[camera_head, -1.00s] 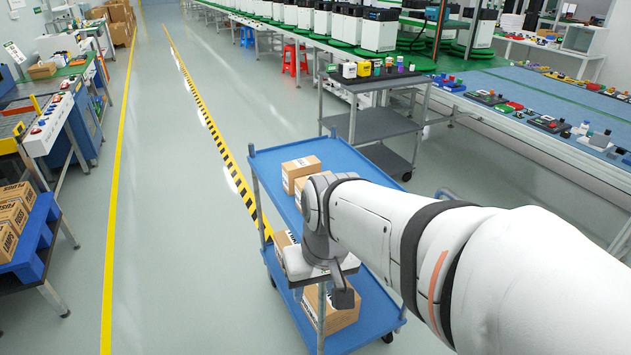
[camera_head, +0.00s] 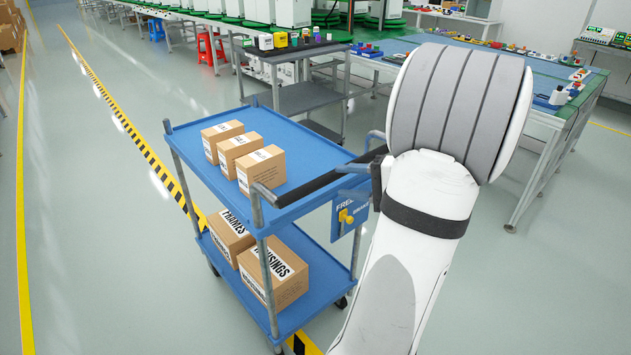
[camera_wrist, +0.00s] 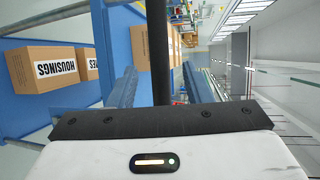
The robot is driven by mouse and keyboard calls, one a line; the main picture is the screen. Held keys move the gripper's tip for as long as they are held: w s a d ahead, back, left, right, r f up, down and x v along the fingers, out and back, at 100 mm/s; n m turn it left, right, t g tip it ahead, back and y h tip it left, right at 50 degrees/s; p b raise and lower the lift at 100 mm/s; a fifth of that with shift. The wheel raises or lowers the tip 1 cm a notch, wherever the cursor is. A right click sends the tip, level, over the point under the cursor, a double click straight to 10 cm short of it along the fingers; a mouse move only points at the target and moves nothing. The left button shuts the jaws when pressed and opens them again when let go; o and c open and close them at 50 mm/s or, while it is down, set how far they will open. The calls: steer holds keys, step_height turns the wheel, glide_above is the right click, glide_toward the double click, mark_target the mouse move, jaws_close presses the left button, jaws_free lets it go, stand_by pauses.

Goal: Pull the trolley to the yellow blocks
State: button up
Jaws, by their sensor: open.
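The trolley is blue with two decks (camera_head: 300,135) and grey posts. Its black push handle (camera_head: 318,177) runs along the near right end and shows as an upright dark bar in the wrist view (camera_wrist: 157,45). My gripper (camera_head: 379,180) is at the far end of this handle, mostly hidden behind my arm. In the wrist view my gripper (camera_wrist: 160,88) is open, with one finger on each side of the bar; contact cannot be told. I cannot make out the yellow blocks; a small yellow part (camera_head: 346,216) sits on the trolley's blue end panel.
Cartons (camera_head: 262,168) stand on the top deck, and larger cartons (camera_head: 280,270) on the lower one. A grey cart (camera_head: 290,98) with small coloured items stands behind. A long blue-topped bench (camera_head: 545,85) is at right. The floor at left is free, with striped tape.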

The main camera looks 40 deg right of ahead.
mark_target(334, 178)
steer(key=shift+d+f+t, duration=0.1)
steer(key=shift+d+t, duration=0.2)
steer(key=shift+d, duration=0.2)
steer(key=shift+w, duration=0.25)
steer(key=x, duration=0.7)
steer(key=shift+c, duration=0.4)
jaws_close()
